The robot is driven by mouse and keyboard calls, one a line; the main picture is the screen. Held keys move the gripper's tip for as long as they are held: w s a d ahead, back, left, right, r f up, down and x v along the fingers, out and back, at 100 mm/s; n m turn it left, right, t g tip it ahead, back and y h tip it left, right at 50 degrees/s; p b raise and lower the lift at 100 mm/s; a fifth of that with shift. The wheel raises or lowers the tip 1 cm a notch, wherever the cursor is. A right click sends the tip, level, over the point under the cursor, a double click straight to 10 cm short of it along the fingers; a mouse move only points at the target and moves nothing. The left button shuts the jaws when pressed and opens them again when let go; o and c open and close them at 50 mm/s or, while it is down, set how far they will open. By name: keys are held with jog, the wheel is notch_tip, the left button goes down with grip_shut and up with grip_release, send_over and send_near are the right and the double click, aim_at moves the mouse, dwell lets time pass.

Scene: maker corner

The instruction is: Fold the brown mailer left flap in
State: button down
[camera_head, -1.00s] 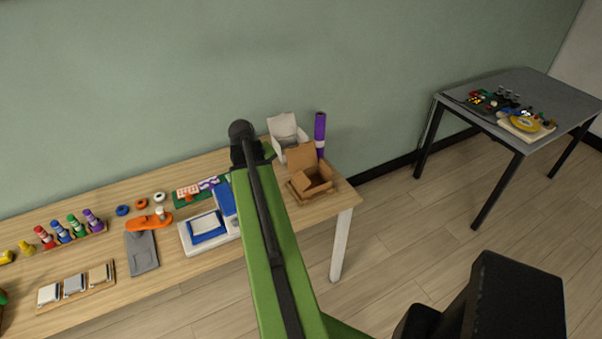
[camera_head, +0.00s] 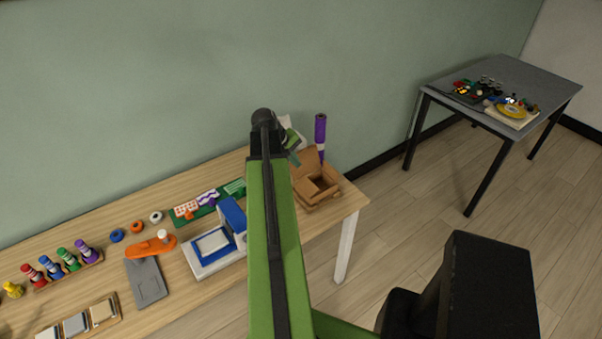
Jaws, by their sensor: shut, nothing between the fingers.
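The brown mailer (camera_head: 318,187) is an open cardboard box near the right end of the wooden workbench. A raised panel (camera_head: 304,163) stands at its back, and I can see into part of its inside. Its left side is close behind my green arm, so the left flap cannot be made out clearly. My gripper (camera_head: 294,157) shows only in part, just right of the arm's dark end joint and above the mailer's back left. It is shut and empty. I cannot tell whether it touches the cardboard.
A purple roll (camera_head: 320,133) stands upright behind the mailer. A blue and white device (camera_head: 213,245) sits left of my arm. A grey table (camera_head: 524,82) with small items stands right, apart from the workbench (camera_head: 330,212).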

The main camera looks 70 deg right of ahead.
aim_at(311, 182)
jog(key=b+x, duration=1.2)
jog(key=x, duration=0.2)
jog(key=shift+w+a, duration=0.1)
jog(key=shift+w, duration=0.1)
